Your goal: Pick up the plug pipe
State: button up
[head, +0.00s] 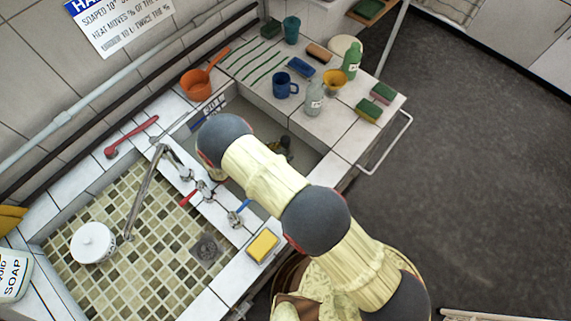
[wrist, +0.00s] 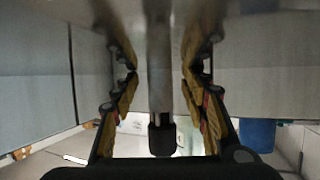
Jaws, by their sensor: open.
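The plug pipe (wrist: 159,70) shows in the wrist view as a grey upright tube with a black end, in the middle of the picture. My gripper (wrist: 160,62) is open, with one yellow-padded finger on each side of the pipe. Gaps show between the pipe and both fingers; I cannot tell how deep between them it stands. In the head view my arm reaches into the narrow basin (head: 305,158) beside the tiled sink. There my arm hides the pipe and most of my gripper.
Basin walls (wrist: 35,85) stand close on both sides. The tap (head: 150,190) and a yellow sponge (head: 262,245) are left of my arm. A blue mug (head: 285,85), a clear bottle (head: 314,98) and an orange pan (head: 197,85) stand near the basin's far rim.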

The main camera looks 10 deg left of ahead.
jog(key=x, duration=0.5)
jog(key=shift+w+d+f, duration=0.15)
jog(key=shift+w+d, duration=0.1)
jog(key=shift+c, duration=0.7)
grip_shut()
dwell(0.5)
